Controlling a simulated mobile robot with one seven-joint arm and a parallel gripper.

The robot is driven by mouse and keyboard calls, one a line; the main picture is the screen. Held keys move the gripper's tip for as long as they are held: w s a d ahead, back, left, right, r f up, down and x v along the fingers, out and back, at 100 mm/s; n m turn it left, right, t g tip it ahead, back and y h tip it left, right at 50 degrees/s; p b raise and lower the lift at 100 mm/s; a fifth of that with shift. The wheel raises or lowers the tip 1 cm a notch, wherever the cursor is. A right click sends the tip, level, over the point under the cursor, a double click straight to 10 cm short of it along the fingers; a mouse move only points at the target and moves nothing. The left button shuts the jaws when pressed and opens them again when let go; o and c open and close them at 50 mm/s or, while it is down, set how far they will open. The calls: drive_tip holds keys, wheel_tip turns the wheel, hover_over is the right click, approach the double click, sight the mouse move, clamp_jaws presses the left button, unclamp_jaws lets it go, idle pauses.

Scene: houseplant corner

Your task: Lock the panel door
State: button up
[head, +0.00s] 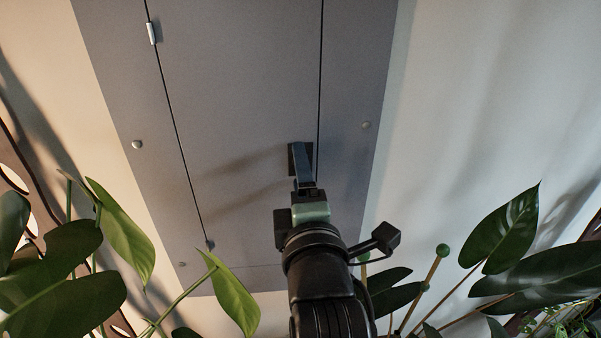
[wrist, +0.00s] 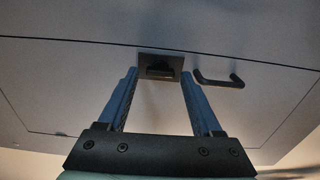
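The grey panel door (head: 240,80) sits flush in its grey frame, with thin dark seams around it. A dark square lock plate (head: 292,160) is on the door near its right seam, partly hidden by my gripper. In the wrist view the lock plate (wrist: 175,62) carries a small black knob (wrist: 158,69), whose exact turn is hard to make out. My gripper (wrist: 158,80) is open, its two blue fingers spread to either side of the knob with nothing between them. Whether the fingertips touch the plate cannot be told.
A black bar handle (wrist: 219,82) is to the right of the lock plate in the wrist view. A white hinge (head: 151,33) is on the door's left seam. Leaves (head: 125,235) crowd the lower left, and more leaves (head: 502,230) the lower right. Bare wall (head: 480,90) lies right of the panel.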

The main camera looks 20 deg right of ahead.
drive_tip(key=shift+o, duration=0.2)
drive_tip(key=p+v, duration=0.5)
drive_tip(key=v, duration=0.8)
drive_tip(key=shift+p, duration=0.3)
idle(0.4)
drive_tip(key=w+a+r+m+t+y+b, duration=0.1)
drive_tip(key=w+a+r+m+t+b, duration=0.15)
drive_tip(key=r, duration=0.45)
drive_tip(key=w+a+r+m+t+y+b, duration=0.1)
drive_tip(key=w+a+r+m+t, duration=0.1)
drive_tip(key=r+m, duration=0.35)
drive_tip(key=s+a+r+m+t+y+b, duration=0.1)
drive_tip(key=s+a+r+m+t, duration=0.1)
drive_tip(key=r, duration=0.7)
drive_tip(key=s+a+r+m+t+y+b, duration=0.1)
drive_tip(key=s+a+r+m+t+y, duration=0.1)
drive_tip(key=a+r+m, duration=0.3)
wheel_tip(320, 180, up, 4)
drive_tip(key=shift+a+r+t, duration=0.1)
drive_tip(key=shift+a+t, duration=0.3)
drive_tip(key=shift+t, duration=0.35)
